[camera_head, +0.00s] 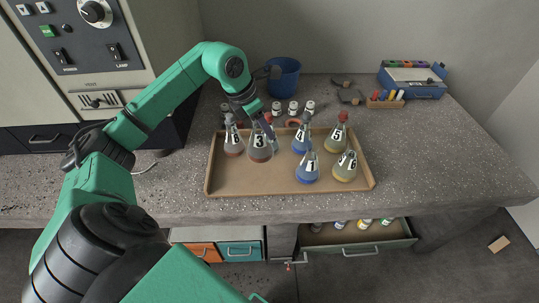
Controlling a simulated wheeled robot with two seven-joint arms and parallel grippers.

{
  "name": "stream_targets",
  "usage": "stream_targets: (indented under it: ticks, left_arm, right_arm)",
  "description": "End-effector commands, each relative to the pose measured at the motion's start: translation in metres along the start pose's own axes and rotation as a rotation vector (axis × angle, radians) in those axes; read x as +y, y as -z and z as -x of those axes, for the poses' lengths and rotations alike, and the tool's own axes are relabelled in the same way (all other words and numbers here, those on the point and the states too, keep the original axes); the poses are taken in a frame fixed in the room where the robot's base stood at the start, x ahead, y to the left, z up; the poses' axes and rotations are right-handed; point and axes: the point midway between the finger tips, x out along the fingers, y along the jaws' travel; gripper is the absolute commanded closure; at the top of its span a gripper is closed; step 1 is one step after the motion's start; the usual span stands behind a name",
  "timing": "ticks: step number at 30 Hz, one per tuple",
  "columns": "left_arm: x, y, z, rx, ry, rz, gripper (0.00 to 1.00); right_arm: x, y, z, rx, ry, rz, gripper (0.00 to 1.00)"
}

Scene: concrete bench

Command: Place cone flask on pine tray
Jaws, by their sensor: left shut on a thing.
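The pine tray (225,180) is a shallow wooden tray on the concrete bench. Several numbered cone flasks are in it: flask 4 (301,144), flask 5 (336,138), blue flask 1 (307,174), yellow flask 6 (346,171) and a reddish flask (233,148) at the left, its number unclear. My left gripper (264,123) is shut on the neck of flask 3 (261,153), which is upright over the tray's left half. I cannot tell whether its base touches the tray. The gripper partly hides its neck. My right gripper is out of view.
Small white-labelled bottles (293,108) stand behind the tray, with a blue bucket (284,77) at the back. Safety glasses (348,92), a wooden rack (384,101) and a blue device (413,82) are at the right. The tray's front left is clear.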

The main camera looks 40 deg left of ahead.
Motion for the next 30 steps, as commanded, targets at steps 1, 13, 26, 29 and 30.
stream_targets:
  ticks: [1,13,26,29,30]
  left_arm:
    - [-0.001,0.008,-0.016,0.006,0.005,0.003,1.0]
    - [-0.001,0.036,-0.088,-0.001,0.004,0.003,1.0]
    - [-0.001,0.041,-0.1,-0.001,0.001,0.0,0.38]
    - [-0.001,0.041,-0.1,-0.001,0.001,0.0,0.27]
    - [-0.001,0.041,-0.1,-0.001,0.001,0.0,0.27]
  right_arm:
    - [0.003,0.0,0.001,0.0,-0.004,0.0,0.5]
    - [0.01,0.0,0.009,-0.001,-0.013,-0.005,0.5]
    - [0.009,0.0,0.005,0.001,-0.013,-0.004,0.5]
    - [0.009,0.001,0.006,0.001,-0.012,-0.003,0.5]
    - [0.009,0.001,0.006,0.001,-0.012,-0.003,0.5]
